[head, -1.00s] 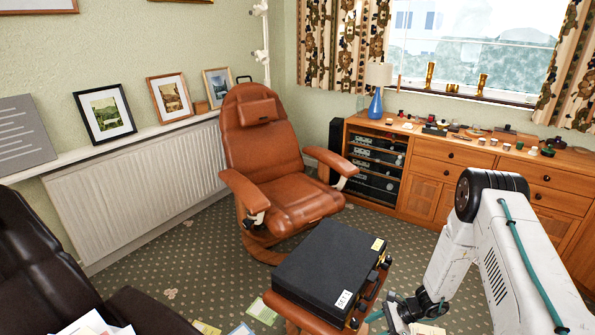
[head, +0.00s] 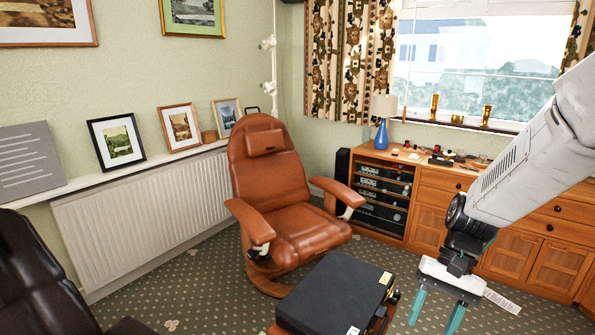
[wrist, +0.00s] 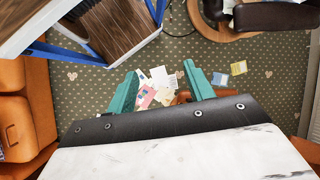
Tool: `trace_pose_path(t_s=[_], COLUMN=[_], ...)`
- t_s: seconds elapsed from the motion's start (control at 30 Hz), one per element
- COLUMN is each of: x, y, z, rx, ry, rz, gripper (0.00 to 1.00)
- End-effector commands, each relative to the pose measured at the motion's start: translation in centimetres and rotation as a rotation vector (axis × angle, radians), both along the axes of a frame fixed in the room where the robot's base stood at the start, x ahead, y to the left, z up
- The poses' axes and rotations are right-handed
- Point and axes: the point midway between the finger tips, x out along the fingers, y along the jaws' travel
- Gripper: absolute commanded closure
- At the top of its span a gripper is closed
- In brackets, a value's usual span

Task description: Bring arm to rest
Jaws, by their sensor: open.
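My arm reaches in from the right side of the head view, bent down at the wrist. My gripper (head: 437,312) points downward in front of the wooden cabinet, to the right of the black case (head: 335,290). Its two teal fingers are spread apart with nothing held between them. In the wrist view the fingers (wrist: 160,95) also stand apart, with scattered papers (wrist: 155,85) on the carpet seen beyond them.
A brown leather recliner (head: 290,215) stands behind the case. The wooden cabinet (head: 430,205) lines the window wall, with a blue lamp (head: 382,135) and small items on top. A white radiator (head: 140,215) is at left. A dark armchair (head: 40,275) fills the lower left.

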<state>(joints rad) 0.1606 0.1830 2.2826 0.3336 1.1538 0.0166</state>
Motion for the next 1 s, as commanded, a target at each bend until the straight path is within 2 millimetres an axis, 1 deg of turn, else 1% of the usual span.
trace_pose_path(t_s=[0.03, 0.2, 0.4, 0.5, 0.6, 0.77, 0.9, 1.0], x=[-1.2, -5.4, -10.0, -12.0, -13.6, -15.1, -15.4, -15.5], y=[0.0, -0.6, -1.2, -1.5, -1.6, -1.2, -1.0, -0.9], z=[1.7, 5.7, 9.3, 10.7, 11.9, 13.6, 14.7, 15.0], rx=[-0.024, -0.107, -0.209, -0.256, -0.295, -0.321, -0.329, -0.329], ry=[-0.034, -0.121, -0.241, -0.31, -0.385, -0.498, -0.556, -0.569], rz=[0.041, 0.16, 0.272, 0.313, 0.341, 0.353, 0.356, 0.359], gripper=[0.48, 0.48, 0.48, 0.48, 0.48, 0.48, 0.48, 0.48])
